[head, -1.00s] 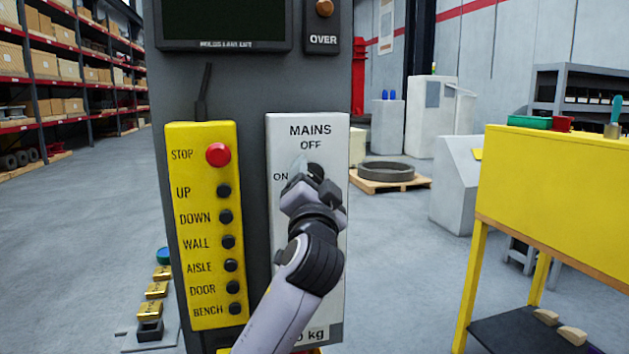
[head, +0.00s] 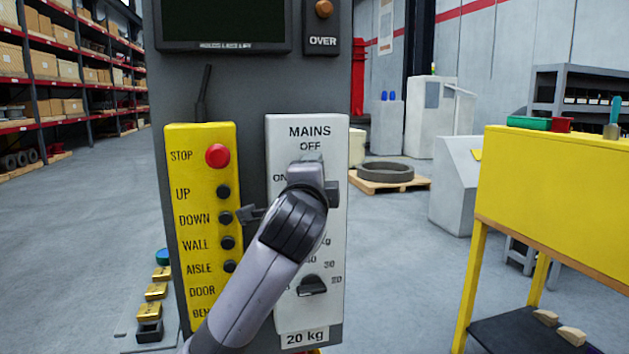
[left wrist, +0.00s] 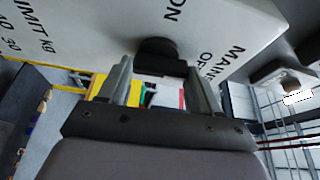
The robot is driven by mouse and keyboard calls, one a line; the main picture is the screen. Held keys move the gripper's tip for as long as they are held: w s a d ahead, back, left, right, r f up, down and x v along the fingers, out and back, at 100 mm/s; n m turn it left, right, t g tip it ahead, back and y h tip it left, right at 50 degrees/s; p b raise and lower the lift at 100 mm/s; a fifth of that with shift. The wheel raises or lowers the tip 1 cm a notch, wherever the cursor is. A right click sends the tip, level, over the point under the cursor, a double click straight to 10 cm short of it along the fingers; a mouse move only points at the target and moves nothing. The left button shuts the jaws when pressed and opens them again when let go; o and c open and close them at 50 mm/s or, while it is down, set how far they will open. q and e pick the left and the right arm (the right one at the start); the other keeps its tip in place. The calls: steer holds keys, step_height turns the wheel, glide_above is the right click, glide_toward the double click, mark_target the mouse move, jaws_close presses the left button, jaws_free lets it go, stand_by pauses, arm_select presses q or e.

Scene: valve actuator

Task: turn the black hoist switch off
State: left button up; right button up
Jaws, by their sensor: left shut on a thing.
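The white MAINS panel (head: 280,240) stands on the front of the dark grey column, with OFF printed above the switch and ON to its left. My left gripper (head: 312,168) is at the switch just below OFF and hides it in the head view. In the left wrist view the black switch (left wrist: 158,52) stands out from the panel between the fingertips of my left gripper (left wrist: 160,75), which is shut on it. Which mark the switch points to cannot be told. My right gripper is not in view.
A yellow button box (head: 180,235) with a red STOP button (head: 217,156) is close left of my arm. A black limit dial (head: 312,286) sits lower on the white panel. A yellow bench (head: 555,190) stands at the right, with open floor between.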

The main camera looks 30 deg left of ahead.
arm_select(q)
steer(key=shift+f, duration=0.1)
stand_by(0.3)
steer(key=o, duration=1.1)
steer(key=shift+c, duration=0.2)
steer(key=b+v, duration=0.1)
steer(key=v, duration=0.6)
